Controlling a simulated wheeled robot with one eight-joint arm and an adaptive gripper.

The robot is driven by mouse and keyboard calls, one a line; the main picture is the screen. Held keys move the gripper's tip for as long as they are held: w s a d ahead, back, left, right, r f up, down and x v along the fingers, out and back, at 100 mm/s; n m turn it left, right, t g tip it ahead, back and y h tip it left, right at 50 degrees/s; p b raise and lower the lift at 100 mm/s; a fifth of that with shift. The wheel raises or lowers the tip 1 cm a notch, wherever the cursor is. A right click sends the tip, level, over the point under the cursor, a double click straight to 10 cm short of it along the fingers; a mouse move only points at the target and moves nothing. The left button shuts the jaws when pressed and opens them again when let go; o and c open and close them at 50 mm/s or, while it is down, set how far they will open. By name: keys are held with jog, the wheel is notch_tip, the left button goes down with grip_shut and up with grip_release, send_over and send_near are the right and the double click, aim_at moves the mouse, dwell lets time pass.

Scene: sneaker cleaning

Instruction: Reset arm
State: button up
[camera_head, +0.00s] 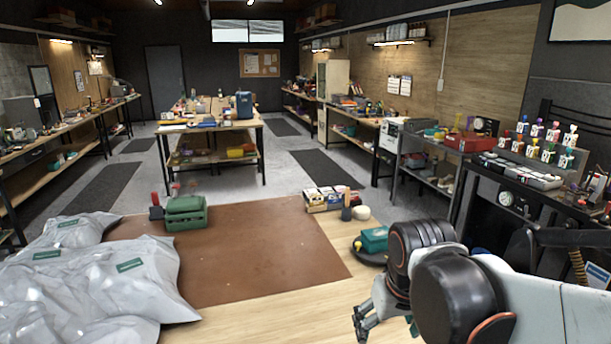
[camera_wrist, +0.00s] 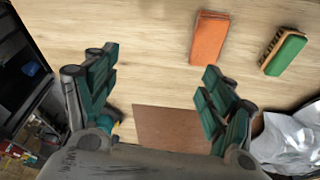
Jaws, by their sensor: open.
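My arm reaches in from the lower right in the head view, with my gripper (camera_head: 370,312) over the right side of the wooden table (camera_head: 250,322). In the wrist view my gripper (camera_wrist: 160,85) is open, its two green-padded fingers wide apart with nothing between them. Below it is bare light wood. An orange block (camera_wrist: 209,38) lies on the table beyond the right finger. A brush with a green back and brown bristles (camera_wrist: 285,52) lies further right. Neither touches my gripper.
A brown mat (camera_head: 260,245) covers much of the table. Grey plastic bags (camera_head: 90,285) lie at left. A green case (camera_head: 186,212), a box of small packs (camera_head: 333,198) and a teal box (camera_head: 374,240) stand along the far side and right. A shelf with bottles (camera_head: 540,150) is at right.

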jog(key=s+d+m+t+b, duration=0.1)
jog(key=s+d+t+b, duration=0.1)
jog(key=s, duration=0.5)
jog(key=shift+s+d+r+t, duration=0.25)
jog(key=shift+d+r+t, duration=0.05)
jog(key=shift+d+t, duration=0.25)
jog(key=shift+o, duration=0.5)
jog(key=shift+s+d+f+t, duration=0.2)
jog(key=shift+s+t, duration=0.15)
jog(key=shift+s, duration=0.2)
jog(key=shift+r, duration=0.1)
